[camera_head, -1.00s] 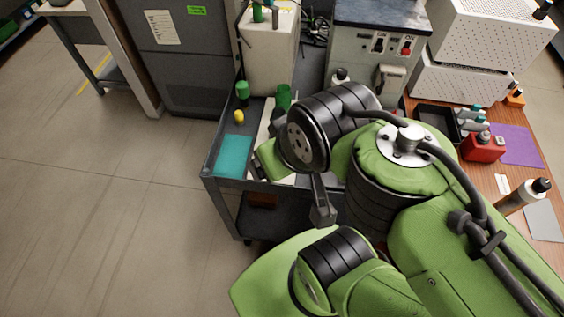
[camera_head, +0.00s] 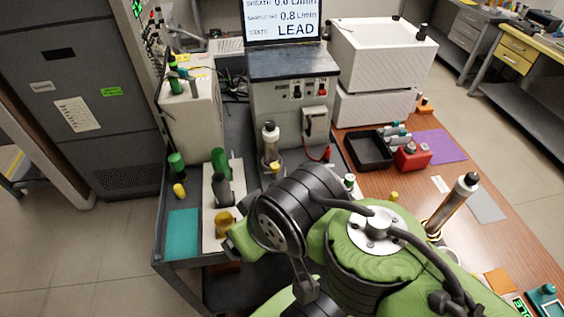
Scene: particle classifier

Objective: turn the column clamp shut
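A second, longer steel column (camera_head: 452,205) with black ends leans in the picture over the wooden table. I cannot pick out the clamp, or tell whether it is open or shut. My wrist covers part of the cart in front of the first column. A dark prong (camera_head: 304,285) hangs below my wrist and may be part of my gripper; its fingertips cannot be made out, and no held thing shows.
The grey instrument (camera_head: 288,110) carries a screen reading LEAD (camera_head: 283,22). A teal mat (camera_head: 183,232) lies front left. A black tray (camera_head: 369,152) and red box (camera_head: 411,157) are on the wooden table.

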